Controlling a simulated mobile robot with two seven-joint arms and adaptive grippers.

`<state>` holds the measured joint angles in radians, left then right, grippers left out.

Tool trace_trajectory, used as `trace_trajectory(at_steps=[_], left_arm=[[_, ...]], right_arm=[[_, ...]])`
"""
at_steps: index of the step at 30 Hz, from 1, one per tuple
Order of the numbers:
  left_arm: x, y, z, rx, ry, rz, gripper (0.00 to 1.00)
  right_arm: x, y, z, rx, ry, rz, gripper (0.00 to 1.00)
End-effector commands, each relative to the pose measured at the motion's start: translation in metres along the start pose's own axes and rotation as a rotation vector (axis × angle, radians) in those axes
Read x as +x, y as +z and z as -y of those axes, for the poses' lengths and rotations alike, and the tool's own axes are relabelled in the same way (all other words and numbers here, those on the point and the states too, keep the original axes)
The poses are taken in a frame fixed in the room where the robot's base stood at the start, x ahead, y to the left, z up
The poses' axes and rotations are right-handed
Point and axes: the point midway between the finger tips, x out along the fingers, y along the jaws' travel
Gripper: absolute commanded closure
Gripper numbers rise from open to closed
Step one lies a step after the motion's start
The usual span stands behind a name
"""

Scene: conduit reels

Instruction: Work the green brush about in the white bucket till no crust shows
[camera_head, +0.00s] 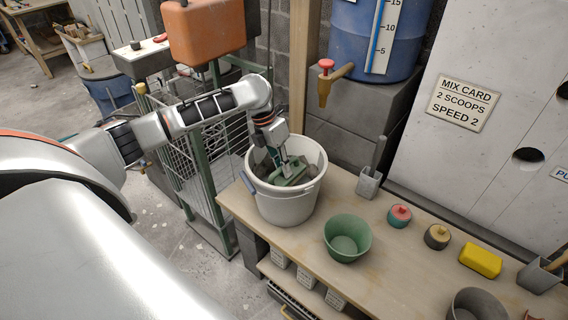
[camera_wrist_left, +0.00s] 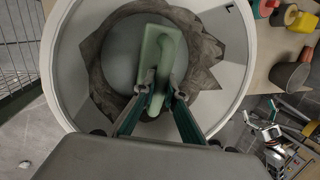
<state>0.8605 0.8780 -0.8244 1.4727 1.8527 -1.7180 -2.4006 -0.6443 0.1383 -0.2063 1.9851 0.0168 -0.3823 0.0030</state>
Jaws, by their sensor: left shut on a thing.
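The white bucket (camera_head: 285,205) stands on the left end of the bench, and its rim shows in the left wrist view (camera_wrist_left: 57,75). The green brush (camera_head: 291,174) is down inside it; in the left wrist view the brush's block and handle (camera_wrist_left: 160,50) lie over the middle of the floor. A jagged brown-grey crust (camera_wrist_left: 97,75) shows around the brush on the bucket's inside, on both sides. My left gripper (camera_head: 284,161) reaches into the bucket from above and is shut on the brush handle. The bristles are hidden.
A green bowl (camera_head: 347,238) stands just right of the bucket. Small red and yellow-topped pots, a yellow block (camera_head: 480,260) and grey containers stand further right. A blue tank (camera_head: 370,35) with a tap is behind. A wire cage trolley (camera_head: 200,165) stands left.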

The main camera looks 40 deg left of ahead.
Motion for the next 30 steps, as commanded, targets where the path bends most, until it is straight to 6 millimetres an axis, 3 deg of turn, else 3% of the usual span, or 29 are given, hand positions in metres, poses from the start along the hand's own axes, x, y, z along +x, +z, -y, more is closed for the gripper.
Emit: trace_trajectory(at_steps=[18,30], left_arm=[[0.057,-0.009,-0.015,-0.001,-0.001,-0.005,1.00],[0.073,-0.011,-0.019,0.000,-0.001,-0.001,1.00]], right_arm=[[0.015,0.009,-0.008,-0.027,0.017,-0.008,0.00],[0.016,0.017,-0.007,-0.035,0.017,0.003,0.00]])
